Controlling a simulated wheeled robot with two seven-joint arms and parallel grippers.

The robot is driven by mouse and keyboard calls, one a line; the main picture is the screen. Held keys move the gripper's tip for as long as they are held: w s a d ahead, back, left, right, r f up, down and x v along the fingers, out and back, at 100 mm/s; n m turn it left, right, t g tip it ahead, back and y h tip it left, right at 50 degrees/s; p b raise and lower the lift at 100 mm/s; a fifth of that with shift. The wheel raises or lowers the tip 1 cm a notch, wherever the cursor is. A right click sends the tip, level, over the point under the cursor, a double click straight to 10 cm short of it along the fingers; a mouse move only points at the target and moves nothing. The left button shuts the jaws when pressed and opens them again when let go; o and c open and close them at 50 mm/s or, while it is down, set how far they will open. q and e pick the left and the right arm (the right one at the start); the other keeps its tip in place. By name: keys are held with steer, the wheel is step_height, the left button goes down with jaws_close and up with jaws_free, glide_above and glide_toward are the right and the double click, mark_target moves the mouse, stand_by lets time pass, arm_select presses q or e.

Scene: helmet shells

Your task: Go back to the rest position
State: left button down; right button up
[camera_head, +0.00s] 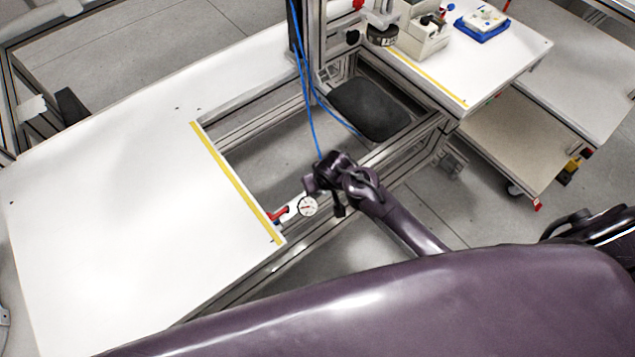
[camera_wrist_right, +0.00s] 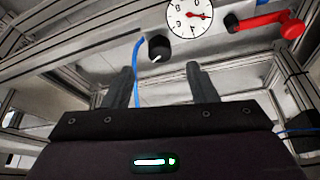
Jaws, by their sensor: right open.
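My right gripper (camera_head: 318,182) is at the frame opening between the two white table tops in the head view. In the right wrist view its two dark fingers (camera_wrist_right: 161,85) stand apart with nothing between them. No helmet shell shows in either view. My left gripper is not in view.
A round dial gauge (camera_head: 308,206) and a red lever (camera_head: 278,213) sit close to the right gripper; the gauge (camera_wrist_right: 189,16) and lever (camera_wrist_right: 268,24) also show in the wrist view. A blue hose (camera_head: 307,100) hangs nearby. The left white table (camera_head: 100,215) is clear.

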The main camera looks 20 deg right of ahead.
steer(key=shift+v, duration=0.75)
steer(key=shift+f, duration=0.15)
steer(key=s+d+f+g, duration=0.1)
steer(key=s+d+f, duration=0.1)
steer(key=s+f, duration=0.6)
steer(key=s+d+f+g, duration=0.15)
steer(key=s+f, duration=0.35)
steer(key=f, duration=0.5)
steer(key=s+d+f, duration=0.1)
steer(key=s+f, duration=0.3)
steer(key=s, duration=0.4)
steer(key=s+d+f, duration=0.1)
steer(key=s+f, duration=0.3)
steer(key=s, duration=0.5)
steer(key=s+d+f+n+g, duration=0.1)
steer(key=s+f, duration=0.3)
steer(key=s, duration=0.4)
steer(key=shift+s+d, duration=0.25)
steer(key=shift+d, duration=0.3)
